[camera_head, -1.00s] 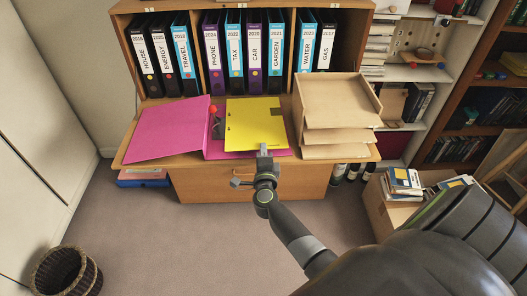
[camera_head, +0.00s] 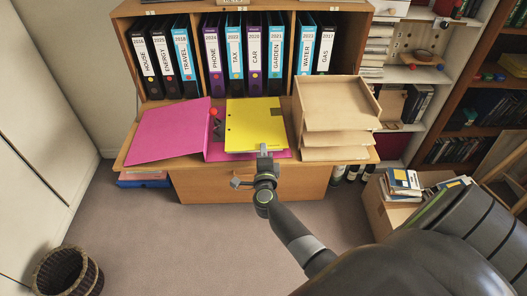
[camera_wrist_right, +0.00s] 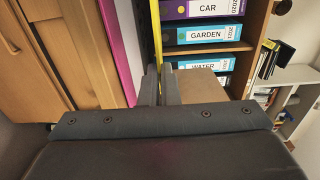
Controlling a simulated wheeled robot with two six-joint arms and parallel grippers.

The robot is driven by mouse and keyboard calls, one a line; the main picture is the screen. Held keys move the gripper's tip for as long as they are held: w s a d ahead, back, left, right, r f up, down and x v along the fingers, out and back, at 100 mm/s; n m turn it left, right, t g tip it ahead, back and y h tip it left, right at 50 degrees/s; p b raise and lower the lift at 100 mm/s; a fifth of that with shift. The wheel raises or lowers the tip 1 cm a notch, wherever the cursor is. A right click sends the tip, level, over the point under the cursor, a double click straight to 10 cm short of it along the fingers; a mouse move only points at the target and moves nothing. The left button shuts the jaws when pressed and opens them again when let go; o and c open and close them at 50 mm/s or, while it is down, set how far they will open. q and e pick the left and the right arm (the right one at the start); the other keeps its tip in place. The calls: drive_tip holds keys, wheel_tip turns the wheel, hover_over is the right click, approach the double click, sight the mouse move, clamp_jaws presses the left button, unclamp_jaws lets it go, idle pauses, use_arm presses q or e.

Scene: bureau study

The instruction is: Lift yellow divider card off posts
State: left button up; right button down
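The yellow divider card (camera_head: 254,122) lies over the right half of the open pink binder (camera_head: 172,132) on the desk, with punched holes near its left edge. The binder's ring mechanism with a red tip (camera_head: 215,112) stands just left of the card; whether posts pass through the holes is too small to tell. My right gripper (camera_head: 264,151) is at the card's front edge. In the right wrist view the card shows as a thin yellow strip (camera_wrist_right: 158,35) running down between the nearly closed fingertips (camera_wrist_right: 160,72), which pinch its edge. My left gripper is out of view.
A stack of wooden trays (camera_head: 338,110) stands close to the card's right. Labelled upright binders (camera_head: 235,55) fill the shelf behind. A box of books (camera_head: 400,205) sits on the floor at right, a wicker basket (camera_head: 66,275) at lower left. The floor before the desk is clear.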

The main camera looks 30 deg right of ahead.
drive_tip(key=shift+r+p, duration=0.55)
drive_tip(key=shift+p, duration=0.1)
idle(1.3)
drive_tip(key=shift+r+p, duration=2.95)
drive_tip(key=shift+p, duration=0.25)
drive_tip(key=shift+f, duration=0.1)
